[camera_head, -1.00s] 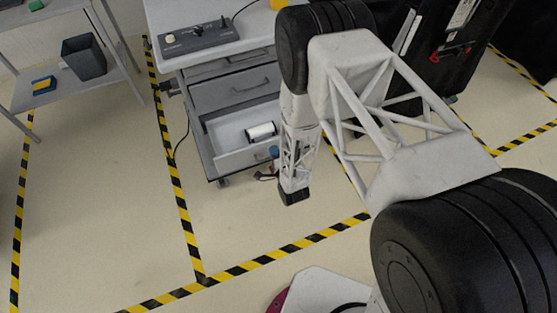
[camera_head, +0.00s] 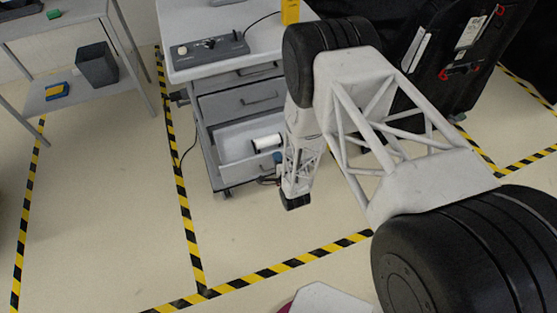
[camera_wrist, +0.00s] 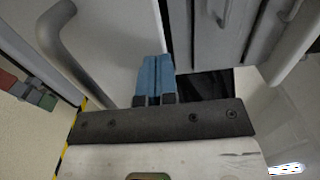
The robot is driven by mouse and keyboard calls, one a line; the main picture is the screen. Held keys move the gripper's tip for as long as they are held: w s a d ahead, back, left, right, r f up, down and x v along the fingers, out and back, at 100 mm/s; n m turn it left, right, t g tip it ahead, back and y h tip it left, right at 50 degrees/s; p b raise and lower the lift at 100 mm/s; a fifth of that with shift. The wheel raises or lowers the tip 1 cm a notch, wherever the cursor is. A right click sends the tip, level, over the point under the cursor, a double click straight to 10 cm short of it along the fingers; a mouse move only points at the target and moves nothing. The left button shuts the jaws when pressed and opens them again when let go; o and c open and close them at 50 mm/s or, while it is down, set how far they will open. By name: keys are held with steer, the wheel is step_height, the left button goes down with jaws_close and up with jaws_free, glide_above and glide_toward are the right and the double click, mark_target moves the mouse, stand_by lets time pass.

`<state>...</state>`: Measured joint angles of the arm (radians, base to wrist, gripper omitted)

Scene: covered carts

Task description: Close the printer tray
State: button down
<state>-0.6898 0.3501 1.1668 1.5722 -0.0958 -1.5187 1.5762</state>
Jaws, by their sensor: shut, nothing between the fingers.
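No printer is clearly recognisable. A grey cart (camera_head: 175,62) has an open lower drawer (camera_head: 236,168) pulled out toward me, with a white roll (camera_head: 267,143) lying in it. My gripper (camera_head: 277,157) shows as a small blue spot at the drawer's right side, partly hidden by my forearm. In the wrist view, my gripper's blue fingers (camera_wrist: 155,80) are together and empty, in front of a pale panel (camera_wrist: 115,45) with a curved handle (camera_wrist: 62,45). I cannot tell whether the fingertips touch the panel.
Upper drawers (camera_head: 238,100) of the cart look shut. A control box (camera_head: 210,47) sits on its top. A black case (camera_head: 445,75) stands at right. A shelf (camera_head: 90,98) with a dark bin (camera_head: 97,64) is at left. The taped floor (camera_head: 110,220) in front is clear.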

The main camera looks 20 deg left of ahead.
steer(key=x, duration=2.1)
steer(key=shift+w+a, duration=0.15)
steer(key=v, duration=1.5)
steer(key=shift+w, duration=0.1)
